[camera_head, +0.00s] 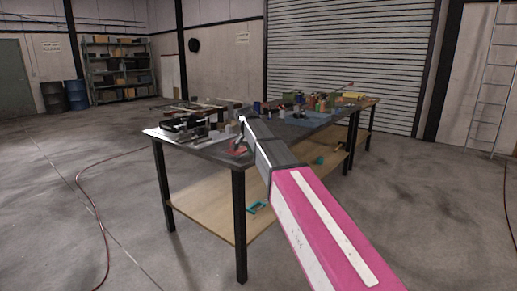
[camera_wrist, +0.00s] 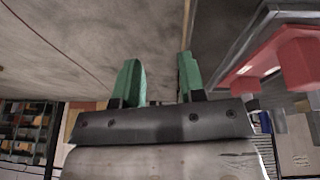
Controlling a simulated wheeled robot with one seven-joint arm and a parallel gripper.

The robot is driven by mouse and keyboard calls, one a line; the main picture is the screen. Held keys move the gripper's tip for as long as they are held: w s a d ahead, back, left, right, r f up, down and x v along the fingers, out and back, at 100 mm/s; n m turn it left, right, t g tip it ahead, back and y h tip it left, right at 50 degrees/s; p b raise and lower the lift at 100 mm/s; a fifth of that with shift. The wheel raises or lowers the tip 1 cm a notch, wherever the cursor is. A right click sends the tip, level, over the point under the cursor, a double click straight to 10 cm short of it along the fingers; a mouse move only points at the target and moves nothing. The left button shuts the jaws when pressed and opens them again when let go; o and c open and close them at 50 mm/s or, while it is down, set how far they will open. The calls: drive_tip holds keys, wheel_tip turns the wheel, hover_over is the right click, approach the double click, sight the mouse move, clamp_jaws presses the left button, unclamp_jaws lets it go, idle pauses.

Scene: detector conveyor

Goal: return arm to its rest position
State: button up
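My arm (camera_head: 317,228), pink and white with a dark grey far section, reaches from the lower right toward the workbench in the head view. My gripper (camera_wrist: 160,72) shows in the wrist view as two green fingers, set apart with nothing between them. In the head view the fingers cannot be made out clearly at the arm's far end. A red object (camera_wrist: 290,62) is close by on the right in the wrist view, apart from the fingers.
The dark-topped workbench (camera_head: 202,153) carries many small items and has a wooden lower shelf (camera_head: 215,209). A shelving rack (camera_head: 121,68) and barrels (camera_head: 76,95) stand far left. A roller door (camera_head: 345,60) is behind. The floor (camera_head: 120,215) left of the bench is mostly clear, with a red hose (camera_head: 99,222).

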drive_tip(key=s+d+f+n+g, duration=0.1)
drive_tip(key=s+d+f, duration=0.3)
drive_tip(key=f, duration=0.3)
drive_tip(key=s+d+f+n+y, duration=0.1)
drive_tip(key=s+d+f, duration=0.3)
drive_tip(key=f, duration=0.2)
drive_tip(key=s+d+f+n+g, duration=0.1)
drive_tip(key=s+d+f, duration=0.3)
drive_tip(key=f, duration=0.3)
drive_tip(key=s+d+f+n, duration=0.1)
drive_tip(key=s+d+f, duration=0.3)
drive_tip(key=s+f, duration=0.2)
drive_tip(key=s+d+f+n+y, duration=0.1)
drive_tip(key=s+d+f+n, duration=0.1)
drive_tip(key=s+d+f, duration=0.2)
drive_tip(key=s+f, duration=0.3)
drive_tip(key=s, duration=0.3)
drive_tip(key=shift+d+f+n+g+y, duration=0.15)
drive_tip(key=shift+f+n+g+y, duration=0.1)
drive_tip(key=shift+n+g+y, duration=0.05)
